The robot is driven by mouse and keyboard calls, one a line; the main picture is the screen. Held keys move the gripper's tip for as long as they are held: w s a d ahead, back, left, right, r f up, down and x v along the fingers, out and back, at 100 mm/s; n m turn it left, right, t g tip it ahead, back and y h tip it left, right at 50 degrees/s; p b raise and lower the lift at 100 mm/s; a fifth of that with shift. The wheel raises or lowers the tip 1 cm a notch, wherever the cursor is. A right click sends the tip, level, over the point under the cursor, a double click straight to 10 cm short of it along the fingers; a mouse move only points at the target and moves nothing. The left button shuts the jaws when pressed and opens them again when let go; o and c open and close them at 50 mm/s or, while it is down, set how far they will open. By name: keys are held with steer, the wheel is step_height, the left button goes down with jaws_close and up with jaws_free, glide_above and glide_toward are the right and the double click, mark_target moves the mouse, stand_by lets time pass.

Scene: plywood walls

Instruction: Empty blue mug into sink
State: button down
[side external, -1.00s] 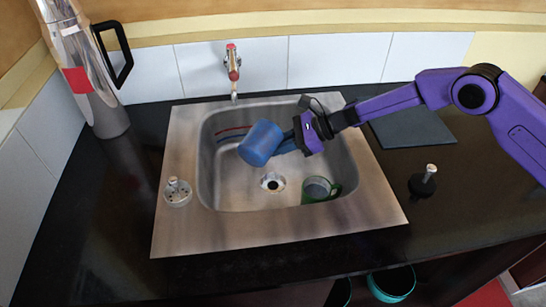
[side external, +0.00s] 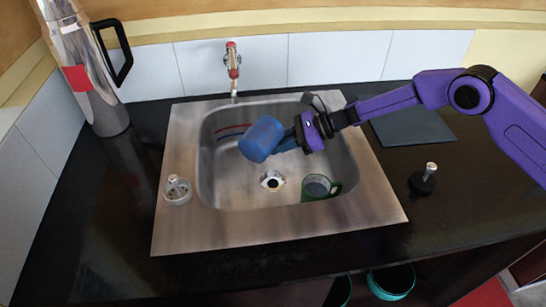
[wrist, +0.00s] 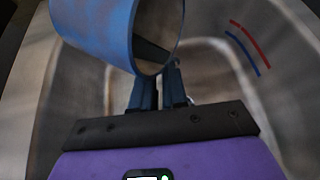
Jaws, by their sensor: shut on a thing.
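The blue mug (side external: 261,139) is tilted well over above the sink basin (side external: 235,185). My gripper (side external: 287,142) is shut on it from the right, and the hold seems to be at its handle. In the wrist view the mug (wrist: 95,30) fills the upper left, and its open mouth shows with no contents that I can make out. The gripper fingers (wrist: 160,82) are close together just below the mug's rim. The part they grip is mostly hidden.
A green mug (side external: 335,188) stands in the basin at the right, near the drain (side external: 272,181). The tap (side external: 233,70) is behind the basin. A metal flask (side external: 95,80) stands at the back left. A dark board (side external: 412,128) lies to the right of the sink.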

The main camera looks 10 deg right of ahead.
steer(key=h, duration=0.1)
steer(key=n+t, duration=0.1)
steer(key=n+h, duration=0.1)
steer(key=shift+s+a+r+t+h, duration=0.15)
steer(key=shift+s+a+t+h, duration=0.15)
steer(key=shift+s+t, duration=0.1)
steer(key=n+t+h+b, duration=0.1)
steer(key=n+t+h, duration=0.1)
steer(key=shift+r+t+b, duration=0.1)
steer(key=shift+t+b, duration=0.2)
steer(key=shift+b, duration=0.1)
steer(key=shift+n+t+h+b, duration=0.3)
steer(key=shift+b, duration=0.1)
steer(key=shift+s+a, duration=0.1)
steer(key=shift+s, duration=0.05)
